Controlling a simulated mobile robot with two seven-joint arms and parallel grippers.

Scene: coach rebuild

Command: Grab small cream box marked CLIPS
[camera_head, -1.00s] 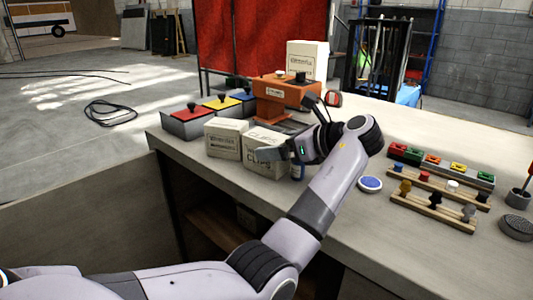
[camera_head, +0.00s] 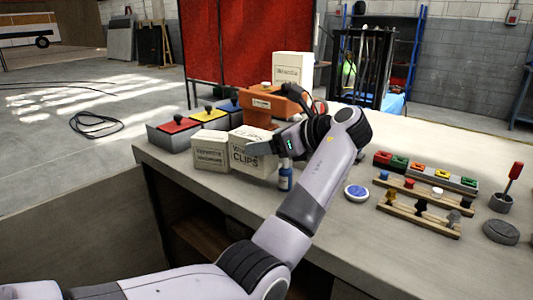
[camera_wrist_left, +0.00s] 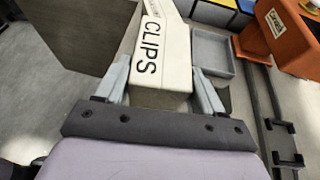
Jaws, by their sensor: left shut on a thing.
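The small cream box marked CLIPS (camera_head: 250,155) is at the bench's left front, to the right of another cream box. In the left wrist view the CLIPS box (camera_wrist_left: 163,60) sits between the two fingers of my left gripper (camera_wrist_left: 163,88), its black lettering running along it. My left gripper (camera_head: 268,148) is shut on this box in the head view, with the arm reaching in from the front. The fingers hide part of its right side. I cannot tell whether the box is clear of the bench. My right gripper is not in view.
A second cream box (camera_head: 211,150) stands close on the left. An orange device (camera_head: 272,103) and red, yellow and blue bins (camera_head: 178,125) are behind. A blue bottle (camera_head: 285,177) stands just right of the box. Wooden racks (camera_head: 420,213) hold small parts further right.

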